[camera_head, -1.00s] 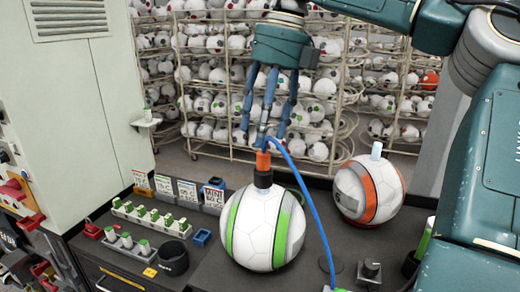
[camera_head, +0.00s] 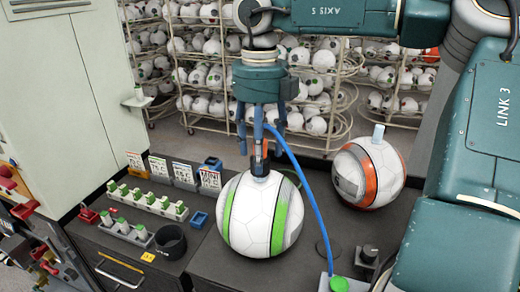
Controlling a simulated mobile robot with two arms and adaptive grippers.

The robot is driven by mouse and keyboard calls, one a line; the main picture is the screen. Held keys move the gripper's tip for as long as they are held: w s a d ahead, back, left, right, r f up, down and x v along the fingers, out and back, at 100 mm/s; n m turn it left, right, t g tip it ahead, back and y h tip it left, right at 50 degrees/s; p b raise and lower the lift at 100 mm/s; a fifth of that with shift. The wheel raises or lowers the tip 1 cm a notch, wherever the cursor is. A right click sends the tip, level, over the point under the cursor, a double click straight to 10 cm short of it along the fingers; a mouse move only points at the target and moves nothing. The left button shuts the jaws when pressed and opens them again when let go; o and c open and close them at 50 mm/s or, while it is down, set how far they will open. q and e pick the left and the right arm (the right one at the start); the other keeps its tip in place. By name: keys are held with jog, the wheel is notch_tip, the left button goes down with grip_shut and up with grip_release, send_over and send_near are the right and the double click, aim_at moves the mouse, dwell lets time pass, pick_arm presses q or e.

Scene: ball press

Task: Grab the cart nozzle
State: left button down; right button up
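The nozzle (camera_head: 260,166), dark at its lower part with a little orange above, stands upright on top of the white ball with green stripes (camera_head: 261,214). A blue hose (camera_head: 306,187) runs from its top down to the right. My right gripper (camera_head: 261,146) is above the ball and points straight down. Its blue fingers are spread around the nozzle's upper part, with visible gaps at the sides. The front finger hides part of the nozzle, so contact there cannot be told. My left gripper is not in view.
A white ball with orange stripes (camera_head: 384,172) sits to the right. A white rack with green-capped pieces (camera_head: 147,199) and a black cup (camera_head: 170,242) stand left on the dark bench. A green button box (camera_head: 339,284) is at the front. Ball racks fill the back.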

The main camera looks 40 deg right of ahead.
jog(key=shift+s+a+f, duration=0.15)
jog(key=shift+f, duration=0.15)
jog(key=c, duration=1.4)
jog(key=shift+o, duration=0.2)
jog(key=shift+r, duration=0.1)
